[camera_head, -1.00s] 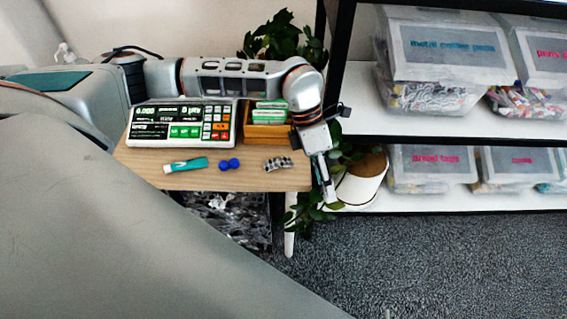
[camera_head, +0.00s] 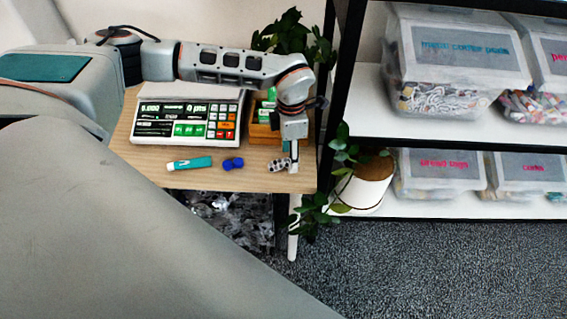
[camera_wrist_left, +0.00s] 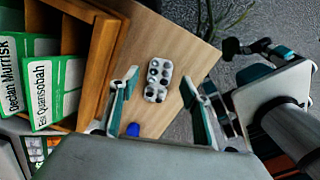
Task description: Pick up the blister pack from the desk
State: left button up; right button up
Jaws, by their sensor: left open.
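The blister pack (camera_head: 279,164) lies on the desk (camera_head: 222,180) near its right front corner. It is small and silvery with dark pills, and it also shows in the left wrist view (camera_wrist_left: 158,80). My left gripper (camera_head: 293,168) is just beside the pack in the head view, at the desk's right edge. In the wrist view my left gripper (camera_wrist_left: 160,85) is open, with the pack lying between and beyond its fingers. The pack is not held.
A teal and white tube (camera_head: 189,164) and a blue object (camera_head: 232,163) lie left of the pack. A scale (camera_head: 188,113) and a wooden card box (camera_head: 264,133) stand behind. A potted plant (camera_head: 366,185) and shelves with bins (camera_head: 465,60) are to the right.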

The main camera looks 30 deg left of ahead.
pick_arm(q)
jog(key=shift+f, duration=0.8)
jog(key=c, duration=0.8)
jog(key=shift+o, duration=0.2)
jog(key=shift+r, duration=0.1)
